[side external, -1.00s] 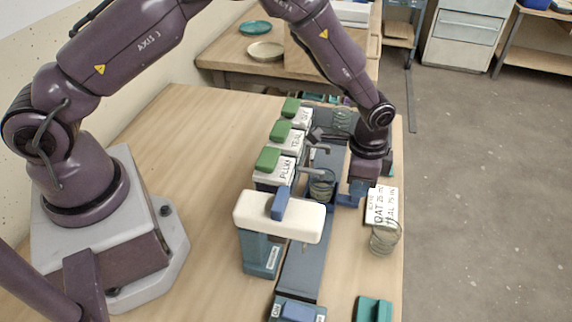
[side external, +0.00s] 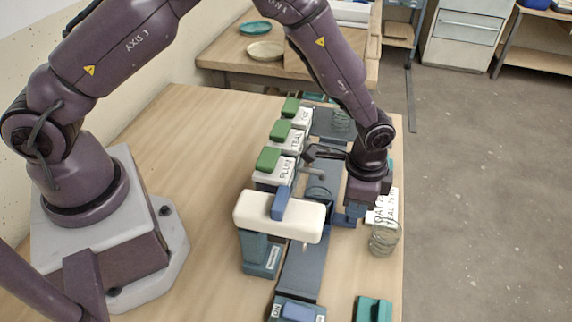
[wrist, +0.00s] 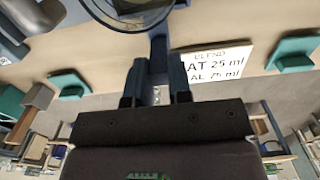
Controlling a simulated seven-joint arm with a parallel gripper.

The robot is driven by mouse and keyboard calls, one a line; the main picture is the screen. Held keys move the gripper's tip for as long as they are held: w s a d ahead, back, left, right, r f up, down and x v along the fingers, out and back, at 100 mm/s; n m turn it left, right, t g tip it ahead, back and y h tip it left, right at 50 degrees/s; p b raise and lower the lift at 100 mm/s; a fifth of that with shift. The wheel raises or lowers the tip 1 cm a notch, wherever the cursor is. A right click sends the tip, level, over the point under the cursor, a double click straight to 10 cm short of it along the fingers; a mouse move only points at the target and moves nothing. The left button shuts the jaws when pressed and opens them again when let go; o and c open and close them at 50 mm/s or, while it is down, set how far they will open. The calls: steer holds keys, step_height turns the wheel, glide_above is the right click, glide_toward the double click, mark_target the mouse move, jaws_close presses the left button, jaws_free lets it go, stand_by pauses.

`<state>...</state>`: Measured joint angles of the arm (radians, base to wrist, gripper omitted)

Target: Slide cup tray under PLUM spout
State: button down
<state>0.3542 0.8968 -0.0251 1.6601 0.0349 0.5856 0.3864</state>
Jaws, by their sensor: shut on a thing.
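The PLUM dispenser (side external: 274,172), with a green lid, is the nearest in a row of three in the side view. Its grey spout (side external: 312,173) points right over the blue-grey track. A clear cup (side external: 318,195) stands on the track just nearer the camera than this spout, partly hidden by the white bridge. Exact alignment is hard to tell. In the wrist view the cup's round base or rim (wrist: 130,14) shows at the top edge. My gripper (side external: 349,217) is right of the cup, shut on the tray's blue-grey handle (wrist: 158,58). The tray itself is mostly hidden.
A white bridge (side external: 300,218) spans the track (side external: 302,275) close in front of the cup. The TEAL dispenser (side external: 291,139) and another stand behind PLUM. A recipe card (wrist: 220,62) and a coiled glass-like item (side external: 384,240) are right of my gripper. A teal block (side external: 373,309) lies nearer.

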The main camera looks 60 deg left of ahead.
steer(key=shift+s+d, duration=1.35)
steer(key=shift+d, duration=0.05)
steer(key=c, duration=1.1)
jaws_free()
step_height(320, 180, up, 7)
